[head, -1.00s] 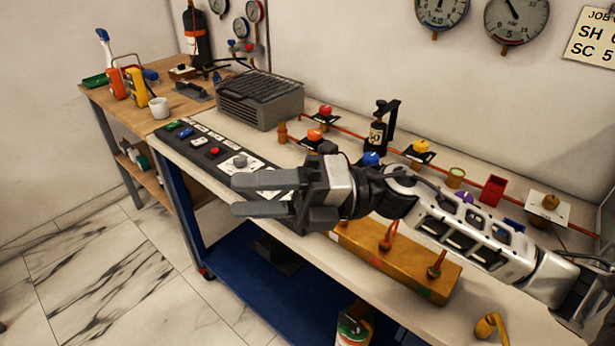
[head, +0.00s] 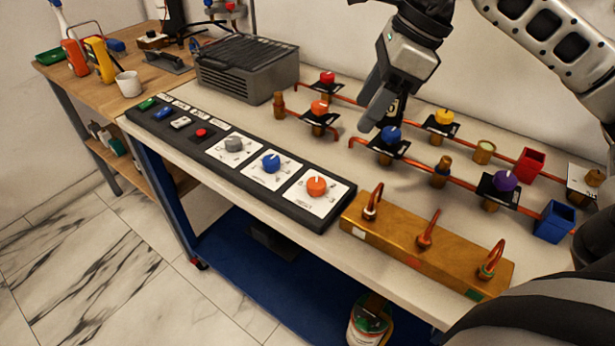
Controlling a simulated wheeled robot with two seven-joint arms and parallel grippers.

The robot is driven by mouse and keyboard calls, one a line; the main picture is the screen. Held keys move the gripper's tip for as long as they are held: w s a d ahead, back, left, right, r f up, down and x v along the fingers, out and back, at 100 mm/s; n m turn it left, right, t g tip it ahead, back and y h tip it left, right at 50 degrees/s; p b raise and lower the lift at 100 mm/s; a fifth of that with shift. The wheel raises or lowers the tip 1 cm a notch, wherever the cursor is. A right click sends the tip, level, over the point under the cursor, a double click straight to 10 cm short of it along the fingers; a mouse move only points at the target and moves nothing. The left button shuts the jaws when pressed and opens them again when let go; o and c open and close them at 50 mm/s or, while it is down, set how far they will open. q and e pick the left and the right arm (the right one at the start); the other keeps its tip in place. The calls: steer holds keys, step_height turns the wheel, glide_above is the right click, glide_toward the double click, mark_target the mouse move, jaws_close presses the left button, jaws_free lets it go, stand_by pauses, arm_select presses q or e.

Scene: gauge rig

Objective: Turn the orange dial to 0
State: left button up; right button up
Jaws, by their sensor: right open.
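The orange dial (head: 316,186) sits on a white scale plate at the near right end of the black control panel (head: 290,206). Its pointer mark is too small to read against the scale. A blue dial (head: 271,162) and a grey dial (head: 233,144) stand to its left on the same panel. My right gripper (head: 370,115) is open and empty, fingers pointing down, above the bench behind and to the right of the orange dial, close to the blue valve knob. It touches no dial. My left gripper is not in view.
Copper pipes carry a red knob (head: 327,77), an orange valve knob (head: 319,107), a blue knob (head: 391,133), a yellow knob (head: 444,117) and a purple knob (head: 505,181). A brass block (head: 410,244) with hooked tubes lies right of the panel. A grey ribbed box (head: 245,75) stands behind.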

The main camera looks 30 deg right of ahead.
mark_target(317, 182)
steer(key=x, duration=1.8)
steer(key=shift+w+d, duration=0.3)
steer(key=c, duration=1)
